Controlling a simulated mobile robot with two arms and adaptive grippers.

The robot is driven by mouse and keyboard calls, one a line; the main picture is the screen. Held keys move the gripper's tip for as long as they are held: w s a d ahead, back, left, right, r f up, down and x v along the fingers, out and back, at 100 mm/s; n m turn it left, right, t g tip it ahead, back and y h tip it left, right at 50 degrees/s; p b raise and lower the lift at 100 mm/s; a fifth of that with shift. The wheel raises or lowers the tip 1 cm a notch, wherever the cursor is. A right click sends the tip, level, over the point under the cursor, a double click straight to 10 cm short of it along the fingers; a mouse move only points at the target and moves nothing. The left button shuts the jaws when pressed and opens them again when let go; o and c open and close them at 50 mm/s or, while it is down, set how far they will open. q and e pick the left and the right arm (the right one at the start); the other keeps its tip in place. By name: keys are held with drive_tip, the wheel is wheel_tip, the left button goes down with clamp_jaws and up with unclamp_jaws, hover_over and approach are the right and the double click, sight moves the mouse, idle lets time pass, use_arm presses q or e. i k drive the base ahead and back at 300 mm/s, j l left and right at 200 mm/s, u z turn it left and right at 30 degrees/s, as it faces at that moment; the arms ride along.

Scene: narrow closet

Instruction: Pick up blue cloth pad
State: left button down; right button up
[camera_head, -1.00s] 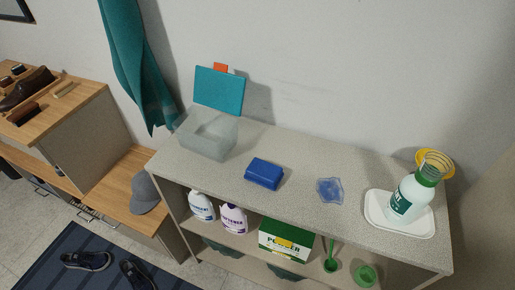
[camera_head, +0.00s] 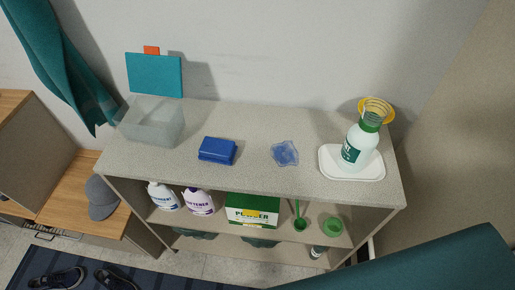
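A dark blue, thick, folded-looking pad (camera_head: 217,150) lies on the speckled top of the shelf unit (camera_head: 240,188), left of the middle and near the front edge. It appears to be the blue cloth pad. To its right lies a flat, lighter blue patch with a wavy outline (camera_head: 285,153); I cannot tell whether it is a spill or a thin sheet. The two are apart. Nothing covers the pad. Neither of my grippers shows in the view.
A clear bin (camera_head: 152,124) stands left of the pad. Bottles and a green powder box (camera_head: 252,209) fill the shelf below. A teal surface (camera_head: 440,262) occupies the lower right.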

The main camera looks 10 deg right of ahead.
sight(214, 150)
drive_tip(key=u, duration=0.3)
drive_tip(key=k+l+u, duration=0.15)
drive_tip(key=u, duration=0.3)
drive_tip(key=k+l+u, duration=0.2)
drive_tip(key=u, duration=0.2)
drive_tip(key=k+l+u, duration=0.15)
drive_tip(key=u, duration=0.3)
drive_tip(key=i+l, duration=0.15)
drive_tip(key=l, duration=0.25)
